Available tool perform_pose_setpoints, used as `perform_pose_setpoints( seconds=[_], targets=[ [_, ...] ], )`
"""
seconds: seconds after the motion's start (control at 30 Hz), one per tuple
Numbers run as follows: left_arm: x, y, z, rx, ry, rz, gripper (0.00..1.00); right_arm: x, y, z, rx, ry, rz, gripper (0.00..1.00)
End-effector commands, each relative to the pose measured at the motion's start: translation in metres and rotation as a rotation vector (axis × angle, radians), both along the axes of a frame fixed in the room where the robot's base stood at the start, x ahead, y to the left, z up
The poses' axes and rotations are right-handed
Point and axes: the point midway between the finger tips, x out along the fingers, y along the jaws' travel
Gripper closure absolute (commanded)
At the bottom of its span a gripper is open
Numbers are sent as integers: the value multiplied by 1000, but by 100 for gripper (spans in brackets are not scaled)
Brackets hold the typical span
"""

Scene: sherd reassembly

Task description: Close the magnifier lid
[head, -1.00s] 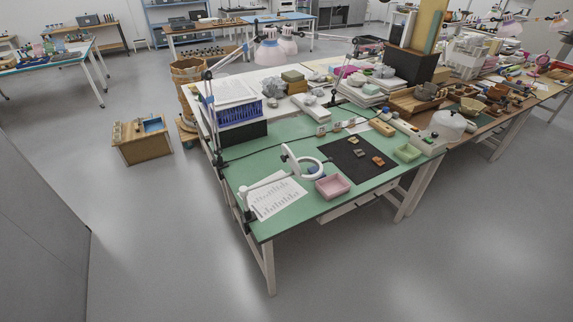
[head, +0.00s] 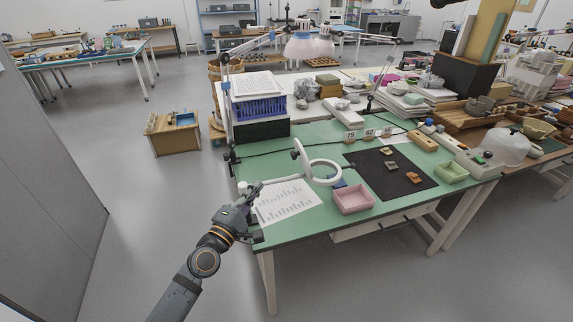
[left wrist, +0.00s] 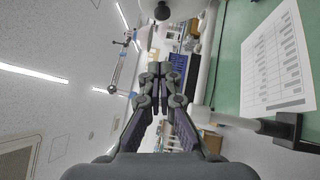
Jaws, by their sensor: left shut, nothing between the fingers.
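The magnifier (head: 322,172) is a white ring on a white arm above the green table. Its lid (head: 299,153) looks like the white disc standing up, tilted, at the ring's left side. My left gripper (head: 256,188) is shut and empty at the table's left edge, beside the base end of the magnifier arm and left of the ring. I cannot tell whether it touches the arm. In the left wrist view the closed fingers (left wrist: 160,72) point ahead, with a white arm running along their right. My right gripper is not in view.
A printed sheet (head: 287,203) lies under the magnifier arm. A blue rack (head: 260,107) stands behind.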

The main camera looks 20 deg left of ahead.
Motion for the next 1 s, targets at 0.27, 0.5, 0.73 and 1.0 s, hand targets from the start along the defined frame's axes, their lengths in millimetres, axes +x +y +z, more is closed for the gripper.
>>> perform_pose_setpoints(
  seconds=[0.27,0.5,0.73,1.0],
  targets=[
    [56,-10,11,-2,-3,1,100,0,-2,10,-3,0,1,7],
    [97,-27,20,-4,0,0,100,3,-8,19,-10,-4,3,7],
    [109,-46,22,2,2,0,100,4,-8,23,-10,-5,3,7],
    [111,-49,21,4,1,0,100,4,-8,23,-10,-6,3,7]
  ],
)
